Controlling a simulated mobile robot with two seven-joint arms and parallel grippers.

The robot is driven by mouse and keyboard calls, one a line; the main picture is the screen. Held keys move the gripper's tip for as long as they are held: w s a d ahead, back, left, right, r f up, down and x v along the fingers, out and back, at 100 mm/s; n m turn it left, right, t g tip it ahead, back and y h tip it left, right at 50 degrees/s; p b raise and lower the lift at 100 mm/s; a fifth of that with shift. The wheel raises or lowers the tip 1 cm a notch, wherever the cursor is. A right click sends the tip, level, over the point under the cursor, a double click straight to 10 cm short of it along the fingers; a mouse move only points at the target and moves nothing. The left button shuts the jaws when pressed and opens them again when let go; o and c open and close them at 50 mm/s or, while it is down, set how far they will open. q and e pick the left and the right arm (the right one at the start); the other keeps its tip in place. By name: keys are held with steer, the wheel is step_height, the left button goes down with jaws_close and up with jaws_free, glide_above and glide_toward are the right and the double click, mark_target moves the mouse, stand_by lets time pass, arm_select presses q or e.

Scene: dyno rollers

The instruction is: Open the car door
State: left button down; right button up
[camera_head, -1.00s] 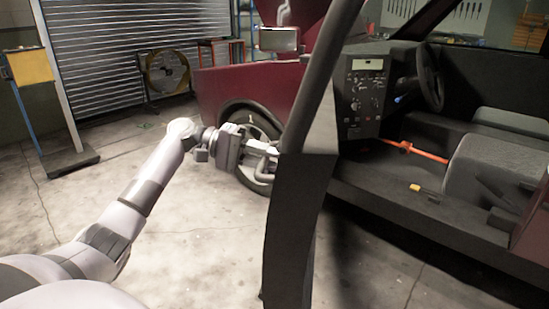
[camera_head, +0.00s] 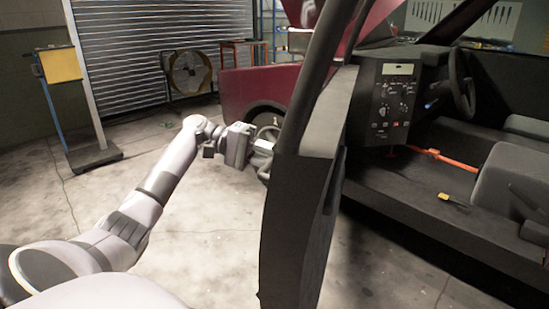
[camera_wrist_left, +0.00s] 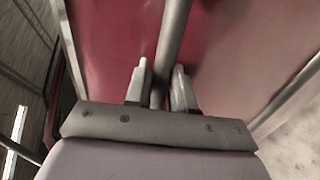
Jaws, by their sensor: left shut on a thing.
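The car door (camera_head: 295,215) stands swung open in the middle of the head view, seen nearly edge-on, with its dark inner side facing the cabin. My left gripper (camera_head: 262,152) is at the door's outer side, at about mid height. In the left wrist view its two fingers (camera_wrist_left: 160,88) are shut on a grey bar-shaped door handle (camera_wrist_left: 172,42), which runs between them in front of the red outer door panel (camera_wrist_left: 110,45). In the head view, the handle is mostly hidden by the gripper and the door edge. My right gripper is not in view.
The car cabin, with a dashboard console (camera_head: 396,100), steering wheel (camera_head: 461,85) and seat (camera_head: 510,180), is open at the right. A yellow-handled tool (camera_head: 452,199) lies on the cabin floor. A fan (camera_head: 188,72) and a yellow-topped stand (camera_head: 62,66) are at the back left. Concrete floor is clear.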

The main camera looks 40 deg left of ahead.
arm_select(q)
steer(key=c, duration=1.1)
jaws_free()
steer(key=v, duration=0.7)
steer(key=shift+a, duration=0.15)
